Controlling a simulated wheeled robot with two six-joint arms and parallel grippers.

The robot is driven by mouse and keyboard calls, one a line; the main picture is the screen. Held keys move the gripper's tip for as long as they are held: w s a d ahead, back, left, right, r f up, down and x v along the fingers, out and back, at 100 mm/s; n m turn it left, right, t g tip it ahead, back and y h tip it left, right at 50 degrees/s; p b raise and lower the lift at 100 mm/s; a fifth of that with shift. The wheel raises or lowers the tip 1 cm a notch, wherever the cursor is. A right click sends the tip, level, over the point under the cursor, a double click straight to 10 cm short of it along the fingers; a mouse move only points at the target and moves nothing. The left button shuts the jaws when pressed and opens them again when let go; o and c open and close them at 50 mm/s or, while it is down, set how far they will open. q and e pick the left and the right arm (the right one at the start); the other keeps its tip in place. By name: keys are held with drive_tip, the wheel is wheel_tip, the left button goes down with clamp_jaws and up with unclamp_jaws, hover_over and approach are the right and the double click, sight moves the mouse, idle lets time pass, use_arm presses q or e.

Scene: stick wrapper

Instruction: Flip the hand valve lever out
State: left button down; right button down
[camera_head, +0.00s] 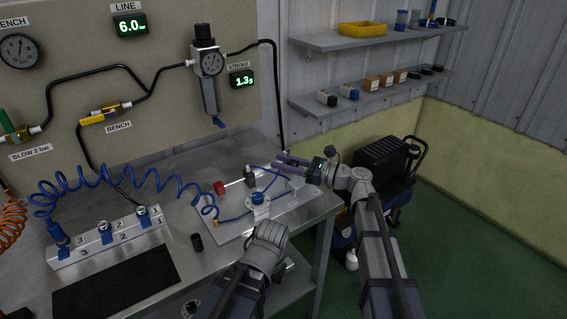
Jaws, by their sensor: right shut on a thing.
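My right gripper (281,162) reaches in from the right over the back right part of the pale plate (232,227) on the bench. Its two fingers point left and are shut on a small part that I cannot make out. A dark block (250,177), a red block (219,188) and a round blue-topped part (258,198) stand on the plate, with blue tubing beside them. I cannot tell which part is the hand valve, and its lever is not clearly visible. My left gripper (267,236) is at the plate's front edge; its fingers cannot be made out.
A numbered manifold (110,238) with blue fittings stands at the left, with a coiled blue hose above. A small black cylinder (197,242) stands left of my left gripper. A black mat (115,285) lies in front. A dark compressor (385,165) stands beyond the bench's right edge.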

idle(0.4)
drive_tip(key=shift+s+a+f+n+h+p, duration=0.35)
drive_tip(key=shift+n+h+p, duration=0.15)
drive_tip(key=shift+n+p, duration=0.15)
drive_tip(key=c, duration=0.5)
unclamp_jaws()
drive_tip(key=shift+c, duration=0.2)
drive_tip(key=v, duration=0.7)
drive_tip(key=shift+d, duration=0.35)
drive_tip(key=shift+s, duration=0.1)
